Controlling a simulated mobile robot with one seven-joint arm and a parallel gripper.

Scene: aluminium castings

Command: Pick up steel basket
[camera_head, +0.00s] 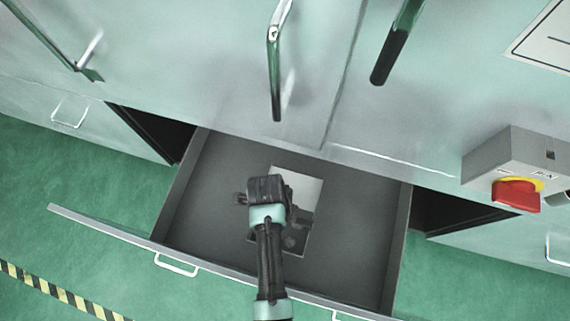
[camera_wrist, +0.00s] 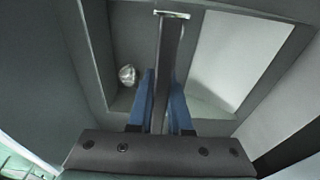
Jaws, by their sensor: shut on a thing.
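The steel basket (camera_head: 307,186) shows in the head view as a light grey rectangular shape in the open drawer, partly hidden by my gripper (camera_head: 266,190). In the wrist view, the two blue fingers of my gripper (camera_wrist: 163,95) are closed on a thin upright grey strip of the basket (camera_wrist: 171,48). I cannot tell whether this strip is its handle or a divider. A small shiny rounded thing (camera_wrist: 127,75) lies to the left of the strip. Whether the basket touches the drawer floor cannot be told.
The drawer (camera_head: 350,225) is pulled out, with walls around my gripper and bare floor on both sides of the basket. Cabinet doors with bar handles (camera_head: 274,80) rise behind it. A grey switch box with a red knob (camera_head: 516,195) stands at right.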

